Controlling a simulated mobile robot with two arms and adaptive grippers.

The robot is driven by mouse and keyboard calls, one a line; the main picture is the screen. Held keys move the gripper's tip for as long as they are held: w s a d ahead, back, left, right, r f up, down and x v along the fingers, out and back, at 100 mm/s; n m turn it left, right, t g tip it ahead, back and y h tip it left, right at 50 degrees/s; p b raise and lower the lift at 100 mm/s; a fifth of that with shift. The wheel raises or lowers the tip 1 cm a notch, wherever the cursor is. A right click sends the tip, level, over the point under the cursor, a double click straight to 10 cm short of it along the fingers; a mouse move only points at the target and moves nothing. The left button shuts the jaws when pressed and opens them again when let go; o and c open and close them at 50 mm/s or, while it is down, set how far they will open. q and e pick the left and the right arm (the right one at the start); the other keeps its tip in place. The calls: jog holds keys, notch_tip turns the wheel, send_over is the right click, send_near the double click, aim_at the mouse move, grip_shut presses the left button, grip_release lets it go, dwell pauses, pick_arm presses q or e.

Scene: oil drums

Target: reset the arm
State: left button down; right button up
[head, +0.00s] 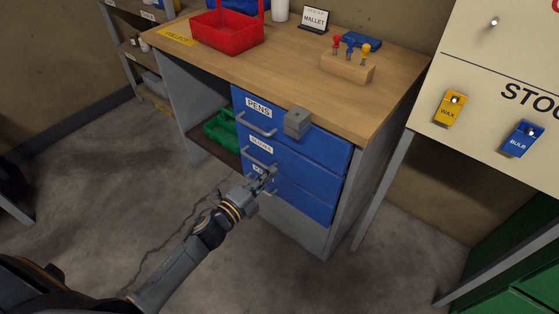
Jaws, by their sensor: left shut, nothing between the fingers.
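My left gripper (265,179) is shut and empty at the end of my left arm, which comes in from the lower left. It is in front of the blue drawers under the wooden desk, by the lowest drawer (303,203) and its handle. I cannot tell whether it touches the handle. It partly hides that drawer's label. The top drawer (325,146), labelled PENS, and the middle drawer (312,172) look closed. My right gripper is not in view.
A grey block (297,122) juts out at the top drawer's front. The desk (300,92) bears a red basket (228,36) and a wooden block (347,68) with coloured-handled tools. A pale board (492,62) with tags stands right. The floor (110,190) to the left is clear.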

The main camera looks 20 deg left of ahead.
pick_arm(q)
jog(key=s+a+f+n+g+y+p, duration=0.1)
jog(key=s+a+f+n+g+y, duration=0.4)
jog(key=f, duration=0.9)
jog(key=s+f+n+g+p, duration=0.2)
jog(key=s+f+n, duration=0.4)
jog(key=s+f, duration=0.5)
jog(key=s+f+n+g, duration=0.3)
jog(key=s+f, duration=0.2)
jog(key=s, duration=0.5)
jog(key=s+f+n+g+p, duration=0.1)
jog(key=s+f+n+g, duration=0.1)
jog(key=s+f, duration=0.4)
jog(key=s+d+f+n+g+y+p, duration=0.1)
jog(key=s+f+n+g, duration=0.2)
jog(key=s, duration=1.1)
notch_tip(320, 180, down, 3)
jog(key=shift+s+r+n+g, duration=0.15)
jog(key=shift+n+g, duration=0.15)
jog(key=shift+g, duration=0.2)
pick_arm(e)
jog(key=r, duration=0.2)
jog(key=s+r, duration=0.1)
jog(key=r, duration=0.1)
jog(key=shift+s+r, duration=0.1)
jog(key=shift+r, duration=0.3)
